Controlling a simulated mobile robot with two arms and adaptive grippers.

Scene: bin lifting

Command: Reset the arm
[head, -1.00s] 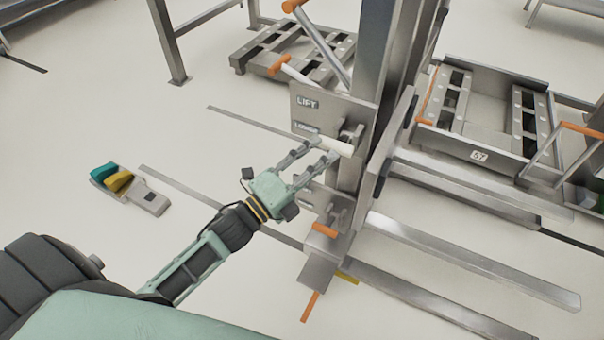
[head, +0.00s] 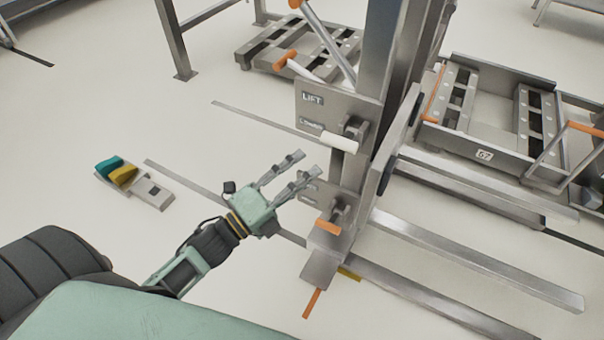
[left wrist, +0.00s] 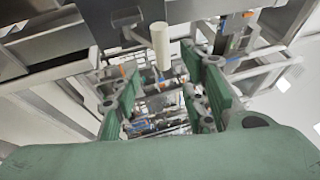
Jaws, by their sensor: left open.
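My left gripper (head: 309,162) is open and empty in the head view. Its fingers point up and right toward the metal lift post (head: 378,90), just left of and below a white-gripped lever (head: 340,142). The lever sticks out of a plate marked LIFT (head: 313,99) and is apart from the fingers. In the left wrist view the open fingers (left wrist: 165,100) frame a gap, and the white lever grip (left wrist: 161,45) shows beyond it, near the top. My right gripper is not in view.
An orange-handled lever (head: 327,227) sits lower on the post. Long metal forks (head: 480,262) extend right along the floor. A pedal unit with teal and yellow pedals (head: 122,175) lies at the left. Floor between is clear.

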